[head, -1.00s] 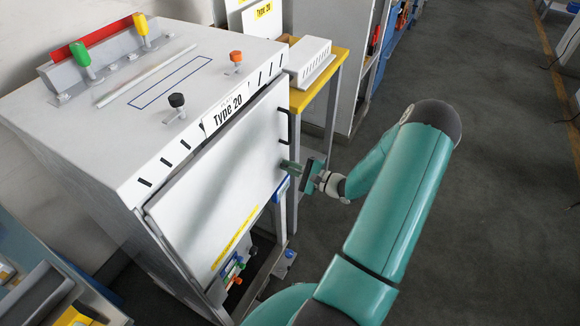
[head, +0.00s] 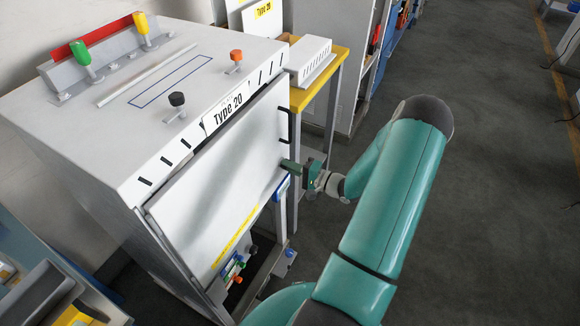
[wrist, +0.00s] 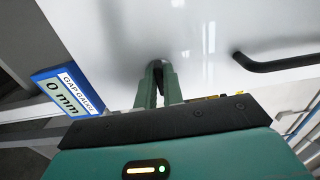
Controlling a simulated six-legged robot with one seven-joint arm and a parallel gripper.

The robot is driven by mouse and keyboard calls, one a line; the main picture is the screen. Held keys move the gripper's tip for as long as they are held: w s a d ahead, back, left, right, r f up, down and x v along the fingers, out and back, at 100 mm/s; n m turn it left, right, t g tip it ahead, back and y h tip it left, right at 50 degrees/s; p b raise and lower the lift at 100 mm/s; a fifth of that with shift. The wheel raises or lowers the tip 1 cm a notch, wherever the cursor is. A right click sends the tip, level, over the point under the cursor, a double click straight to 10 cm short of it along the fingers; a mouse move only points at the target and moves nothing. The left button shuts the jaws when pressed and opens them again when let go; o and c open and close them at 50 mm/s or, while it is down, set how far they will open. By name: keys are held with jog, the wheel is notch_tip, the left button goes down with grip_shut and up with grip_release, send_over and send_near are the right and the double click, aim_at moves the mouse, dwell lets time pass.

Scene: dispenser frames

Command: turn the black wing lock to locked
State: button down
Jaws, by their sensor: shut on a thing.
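My gripper (head: 287,164) reaches the right edge of the white door panel (head: 235,165), below the black door handle (head: 290,125). In the wrist view the two green fingers (wrist: 158,68) are close together against the white panel. They are shut on a small dark piece between the tips, which I take to be the black wing lock (wrist: 158,66). The fingers hide most of it, so its angle cannot be read. The blue gap gauge (wrist: 68,91) beside the fingers reads 0 mm.
The cabinet labelled Type 20 (head: 130,110) carries black (head: 177,99) and orange (head: 236,55) knobs on top. Coloured knobs (head: 233,270) sit below the door. A yellow-topped stand (head: 318,72) is behind my gripper. Open floor (head: 500,200) lies to the right.

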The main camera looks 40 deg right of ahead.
dwell(0.3)
jog(key=c, duration=1.5)
grip_release()
jog(key=shift+s, duration=0.1)
jog(key=v, duration=1.3)
jog(key=shift+s, duration=0.3)
jog(key=shift+r, duration=0.1)
